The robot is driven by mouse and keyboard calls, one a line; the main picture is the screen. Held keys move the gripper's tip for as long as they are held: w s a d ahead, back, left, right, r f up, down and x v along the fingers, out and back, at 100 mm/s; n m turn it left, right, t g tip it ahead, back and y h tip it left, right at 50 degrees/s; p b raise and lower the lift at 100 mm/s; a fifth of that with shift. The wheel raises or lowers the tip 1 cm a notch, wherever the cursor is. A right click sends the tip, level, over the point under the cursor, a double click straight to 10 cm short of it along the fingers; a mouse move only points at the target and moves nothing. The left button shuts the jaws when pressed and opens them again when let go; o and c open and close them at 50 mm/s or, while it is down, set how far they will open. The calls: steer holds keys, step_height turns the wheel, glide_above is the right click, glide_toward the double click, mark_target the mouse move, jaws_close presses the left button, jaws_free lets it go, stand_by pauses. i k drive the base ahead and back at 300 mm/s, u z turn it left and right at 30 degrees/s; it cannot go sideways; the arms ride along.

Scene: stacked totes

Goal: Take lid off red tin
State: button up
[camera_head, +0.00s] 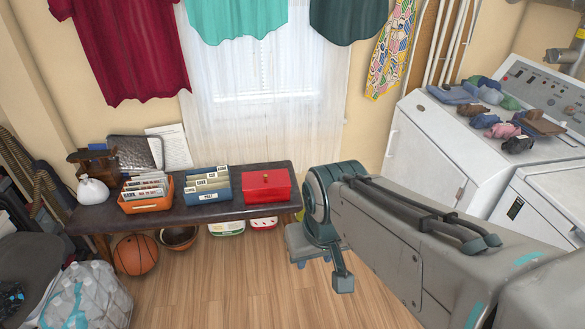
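The red tin (268,190) stands at the right end of the dark bench. It is box-shaped, and its flat red top with a small pale knob appears to be the lid (266,179), resting closed on the tin. The end of my arm, where my gripper (325,272) seems to be, hangs to the right of and in front of the tin, apart from it. Nothing is seen held.
The dark bench (150,219) also holds a blue file box (208,194), an orange file bin (146,204) and a white bag (92,191). A basketball (135,254) and bowls are below. Clothes hang above. White machines (432,150) stand at right. Wooden floor in front is clear.

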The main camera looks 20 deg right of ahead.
mark_target(269, 179)
steer(key=u, duration=0.65)
steer(key=i, duration=1.8)
steer(key=z, duration=1)
steer(key=i, duration=0.5)
steer(key=z, duration=0.45)
